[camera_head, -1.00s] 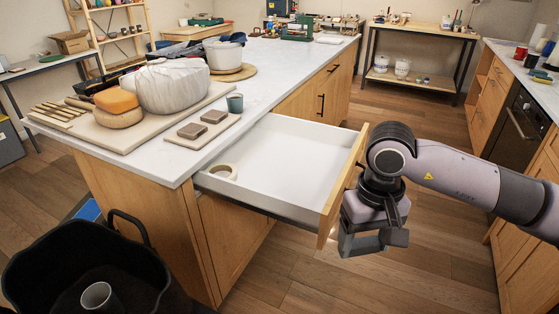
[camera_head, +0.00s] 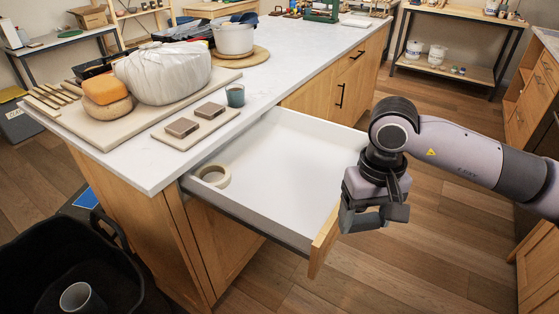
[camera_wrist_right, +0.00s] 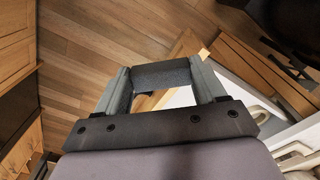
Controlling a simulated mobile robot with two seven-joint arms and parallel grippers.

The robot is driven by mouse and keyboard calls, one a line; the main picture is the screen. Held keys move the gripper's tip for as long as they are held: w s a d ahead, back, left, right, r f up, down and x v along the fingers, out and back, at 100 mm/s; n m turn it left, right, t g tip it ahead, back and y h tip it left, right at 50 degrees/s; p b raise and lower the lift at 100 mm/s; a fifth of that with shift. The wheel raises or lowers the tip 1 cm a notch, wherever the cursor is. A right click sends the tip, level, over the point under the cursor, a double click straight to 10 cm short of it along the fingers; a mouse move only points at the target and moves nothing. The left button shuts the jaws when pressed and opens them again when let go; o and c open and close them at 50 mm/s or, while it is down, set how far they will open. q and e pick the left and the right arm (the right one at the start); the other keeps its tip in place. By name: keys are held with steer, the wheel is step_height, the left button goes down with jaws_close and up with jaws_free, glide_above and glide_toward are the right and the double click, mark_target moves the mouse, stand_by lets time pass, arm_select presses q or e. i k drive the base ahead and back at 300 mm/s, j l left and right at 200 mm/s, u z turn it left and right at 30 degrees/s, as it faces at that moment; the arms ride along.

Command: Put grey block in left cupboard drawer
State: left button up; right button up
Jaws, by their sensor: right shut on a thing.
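The grey block (camera_wrist_right: 162,74) is a dark grey bar held between the two fingertips in the right wrist view. My right gripper (camera_head: 370,219) is shut on it, beside the front end of the open drawer in the head view. In the head view the fingers and block look alike in colour and are hard to separate. The open drawer (camera_head: 275,185) has a white inside and a wooden front (camera_head: 324,243), part of which my right gripper and arm hide. A pale tape ring (camera_head: 222,181) lies in the drawer's left part. My left gripper is not in view.
The white countertop (camera_head: 300,68) above the drawer bears a wrapped lump (camera_head: 162,76), orange and tan clay pieces, two brown blocks (camera_head: 182,127) on a board and a teal cup (camera_head: 235,96). A black bin (camera_head: 125,280) stands at lower left. Most of the drawer floor is clear.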

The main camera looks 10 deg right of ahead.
mark_target(291, 181)
steer(key=i+l+u, duration=0.2)
steer(key=i, duration=0.25)
steer(key=i+l+u, duration=0.15)
steer(key=i+l, duration=0.3)
